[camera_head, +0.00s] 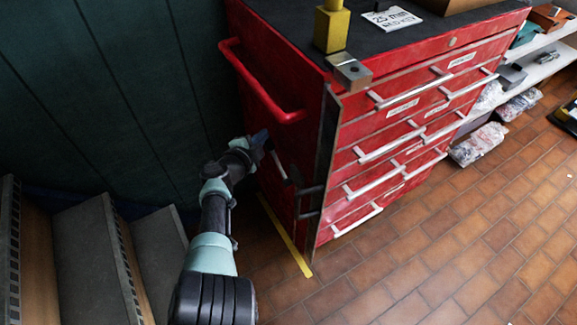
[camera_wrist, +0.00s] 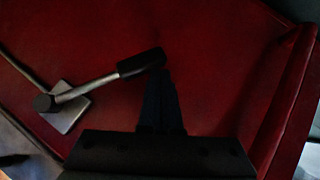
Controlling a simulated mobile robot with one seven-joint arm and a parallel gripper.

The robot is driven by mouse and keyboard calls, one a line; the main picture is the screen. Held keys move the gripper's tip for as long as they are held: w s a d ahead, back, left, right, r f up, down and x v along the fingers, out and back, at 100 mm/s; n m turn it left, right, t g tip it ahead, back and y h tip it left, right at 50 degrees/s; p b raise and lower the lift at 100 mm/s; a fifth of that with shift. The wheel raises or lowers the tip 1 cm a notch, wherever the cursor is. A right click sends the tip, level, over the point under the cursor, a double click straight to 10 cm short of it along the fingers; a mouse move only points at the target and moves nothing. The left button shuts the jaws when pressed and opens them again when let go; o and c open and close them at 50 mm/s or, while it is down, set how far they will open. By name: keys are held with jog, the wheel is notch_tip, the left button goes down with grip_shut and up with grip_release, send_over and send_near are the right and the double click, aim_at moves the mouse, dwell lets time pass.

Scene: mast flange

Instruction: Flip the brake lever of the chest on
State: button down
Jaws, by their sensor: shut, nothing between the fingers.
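The red chest (camera_head: 290,165) stands with its left side wall facing my arm; this red wall (camera_wrist: 210,60) fills most of the wrist view. The brake lever (camera_wrist: 90,87) is on that wall: a silver rod with a black grip (camera_wrist: 140,63), rising to the right from a dark pivot on a metal plate (camera_wrist: 68,112). In the head view the lever's rod (camera_head: 279,166) shows just right of my gripper (camera_head: 263,141). My gripper's dark fingers (camera_wrist: 160,85) are shut and empty, with their tips at the outer end of the black grip. Whether they touch it, I cannot tell.
A red push handle (camera_head: 262,90) juts from the chest's side above my gripper. A yellow post (camera_head: 331,28) and a metal block (camera_head: 350,72) are on top. Steps (camera_head: 90,250) stand at the left, near my arm. Tiled floor (camera_head: 430,240) is open in front of the drawers.

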jog(key=shift+a, duration=0.15)
jog(key=p+v, duration=0.7)
jog(key=p, duration=0.2)
jog(key=shift+s, duration=0.2)
jog(key=shift+r, duration=0.1)
dwell(0.4)
